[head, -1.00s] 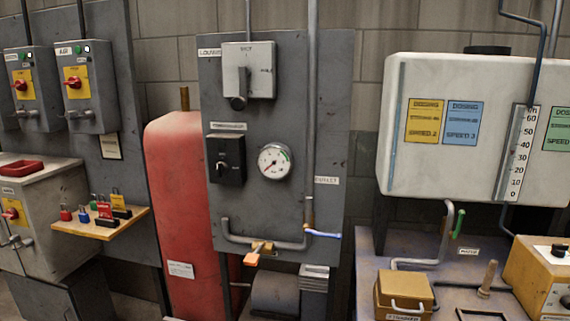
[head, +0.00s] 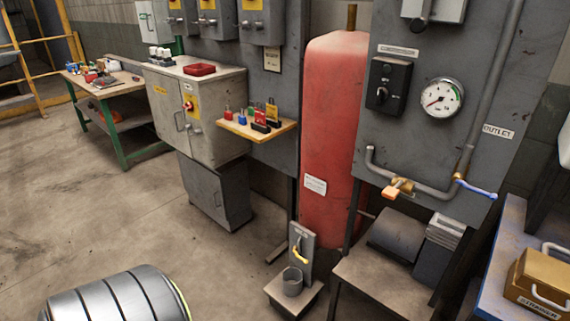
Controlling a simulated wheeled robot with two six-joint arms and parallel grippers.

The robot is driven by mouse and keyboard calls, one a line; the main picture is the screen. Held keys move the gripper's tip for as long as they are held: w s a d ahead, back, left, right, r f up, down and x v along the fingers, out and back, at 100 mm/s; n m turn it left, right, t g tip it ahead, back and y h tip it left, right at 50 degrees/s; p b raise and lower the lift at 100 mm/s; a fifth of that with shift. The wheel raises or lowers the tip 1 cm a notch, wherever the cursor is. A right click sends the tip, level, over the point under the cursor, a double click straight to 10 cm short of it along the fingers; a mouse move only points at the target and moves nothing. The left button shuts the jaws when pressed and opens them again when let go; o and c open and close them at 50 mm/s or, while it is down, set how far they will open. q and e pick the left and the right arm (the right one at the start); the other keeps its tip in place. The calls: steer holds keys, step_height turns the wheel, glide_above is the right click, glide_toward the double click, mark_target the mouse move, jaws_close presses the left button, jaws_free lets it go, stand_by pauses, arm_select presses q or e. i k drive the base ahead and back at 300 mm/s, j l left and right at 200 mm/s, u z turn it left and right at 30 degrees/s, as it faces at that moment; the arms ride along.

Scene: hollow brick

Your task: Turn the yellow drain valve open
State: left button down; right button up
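The yellow drain valve (head: 300,254) is a small yellow lever on a low grey upright plate (head: 302,240), near the floor below and in front of the red tank (head: 333,130). The lever slants down to the right. A small grey cup (head: 292,281) stands right below it on a low stand (head: 293,297). Neither of my grippers is in view, and nothing shows touching the valve.
Above are an orange-handled valve (head: 398,189) and a blue lever (head: 476,188) on piping. A padlock shelf (head: 250,130) juts out left. Open floor (head: 215,262) lies left of the stand.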

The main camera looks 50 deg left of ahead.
mark_target(299, 256)
steer(key=u, duration=1.4)
